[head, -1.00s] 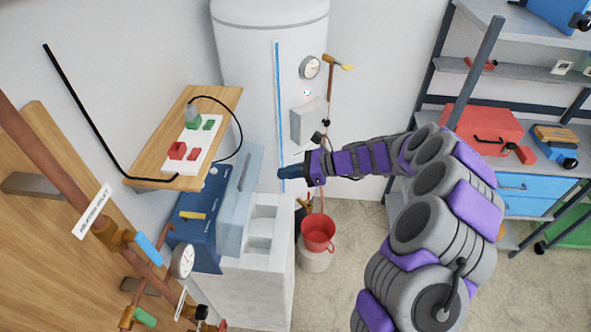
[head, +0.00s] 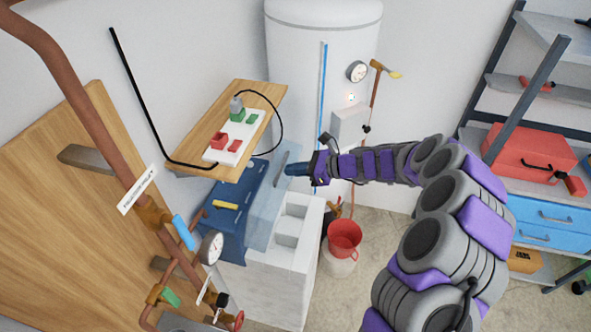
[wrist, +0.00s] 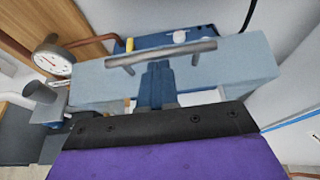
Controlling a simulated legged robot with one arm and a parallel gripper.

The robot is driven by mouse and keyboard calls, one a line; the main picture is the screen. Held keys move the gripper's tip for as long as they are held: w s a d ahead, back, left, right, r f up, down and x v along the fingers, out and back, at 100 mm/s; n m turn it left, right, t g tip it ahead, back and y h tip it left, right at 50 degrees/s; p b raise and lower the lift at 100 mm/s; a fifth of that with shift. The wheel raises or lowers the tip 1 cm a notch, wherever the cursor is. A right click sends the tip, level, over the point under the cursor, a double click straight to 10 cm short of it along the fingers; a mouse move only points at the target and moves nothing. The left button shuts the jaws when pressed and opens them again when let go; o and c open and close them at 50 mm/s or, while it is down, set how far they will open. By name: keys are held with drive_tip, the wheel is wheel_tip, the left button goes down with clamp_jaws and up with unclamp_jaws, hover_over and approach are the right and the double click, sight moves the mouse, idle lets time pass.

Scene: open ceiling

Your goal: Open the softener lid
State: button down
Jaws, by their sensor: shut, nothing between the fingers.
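The softener is a white cabinet (head: 284,262) with a dark blue top part (head: 228,226) and a light blue lid (head: 264,222). The lid stands raised on edge beside the dark blue part, and open white compartments show to its right. A grey bar handle (head: 281,170) is on the lid; it also spans the lid in the wrist view (wrist: 160,57). My gripper (head: 290,169) is shut and empty, with its tip at the lid next to the handle. In the wrist view the dark blue fingers (wrist: 156,82) reach to the handle bar; I cannot tell whether they touch it.
A wooden shelf (head: 190,128) with a white power strip (head: 236,140) hangs above the softener. Copper pipes and a gauge (head: 211,248) are at left. A white tank (head: 303,75) stands behind, with a red bucket (head: 345,238) on the floor to the right.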

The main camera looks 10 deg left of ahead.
sight(273, 174)
drive_tip(key=a+r+h+p, duration=0.1)
drive_tip(key=a+p, duration=0.1)
drive_tip(key=a+r+h+p, duration=0.1)
drive_tip(key=a+p, duration=0.1)
drive_tip(key=p, duration=0.1)
drive_tip(key=a+r+p, duration=0.1)
drive_tip(key=a+p, duration=0.1)
drive_tip(key=p, duration=0.1)
drive_tip(key=shift+w+a+h, duration=0.1)
drive_tip(key=shift+a+h, duration=0.2)
drive_tip(key=shift+h, duration=0.1)
drive_tip(key=a+p, duration=0.1)
drive_tip(key=a, duration=0.2)
drive_tip(key=shift+a+r, duration=0.15)
drive_tip(key=shift+a, duration=0.15)
